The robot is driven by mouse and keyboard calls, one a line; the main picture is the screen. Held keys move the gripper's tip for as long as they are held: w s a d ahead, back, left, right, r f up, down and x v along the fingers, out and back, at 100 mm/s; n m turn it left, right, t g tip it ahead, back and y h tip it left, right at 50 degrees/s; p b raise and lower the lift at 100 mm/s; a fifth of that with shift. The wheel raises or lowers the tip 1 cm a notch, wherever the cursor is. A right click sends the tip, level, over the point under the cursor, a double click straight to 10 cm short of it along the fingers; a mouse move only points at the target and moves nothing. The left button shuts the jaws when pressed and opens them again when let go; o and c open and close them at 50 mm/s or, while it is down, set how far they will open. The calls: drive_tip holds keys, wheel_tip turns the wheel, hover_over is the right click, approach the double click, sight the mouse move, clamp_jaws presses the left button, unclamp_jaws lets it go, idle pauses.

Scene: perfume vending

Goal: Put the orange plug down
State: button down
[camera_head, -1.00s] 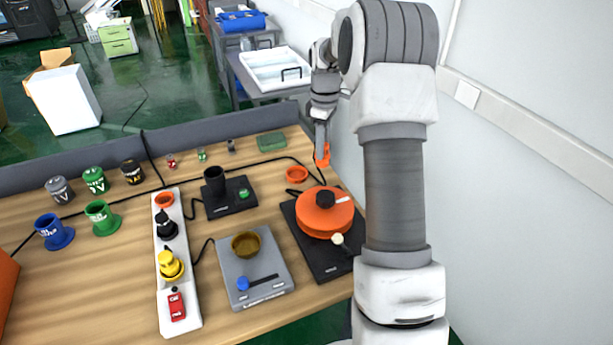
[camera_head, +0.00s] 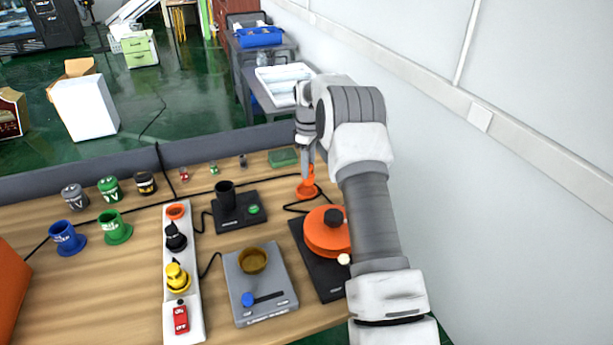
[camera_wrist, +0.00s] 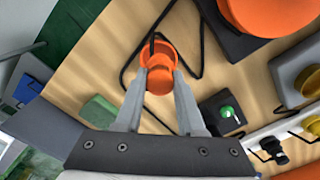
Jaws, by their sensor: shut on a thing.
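The orange plug (camera_head: 307,174) is between the fingers of my gripper (camera_head: 308,158), upright at the far right of the wooden table. It is right at the orange ring-shaped holder (camera_head: 304,192), overlapping it from above; I cannot tell how deep it sits. In the wrist view the plug (camera_wrist: 159,83) shows between the fingertips of my gripper (camera_wrist: 159,74). The rim of the holder (camera_wrist: 154,48) shows just beyond it.
A white power strip (camera_head: 196,262) has an orange socket at its far end. A black stand (camera_head: 236,222), a grey scale (camera_head: 271,297) and an orange round device (camera_head: 322,234) stand nearby. A green block (camera_head: 283,158) lies behind the holder. Black cables cross the table.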

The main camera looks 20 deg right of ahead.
drive_tip(key=shift+w+a+f, duration=0.15)
drive_tip(key=shift+w+f, duration=0.1)
drive_tip(key=shift+w, duration=0.05)
drive_tip(key=shift+f, duration=1.95)
drive_tip(key=shift+f, duration=0.2)
drive_tip(key=c, duration=0.5)
unclamp_jaws()
drive_tip(key=shift+r, duration=0.1)
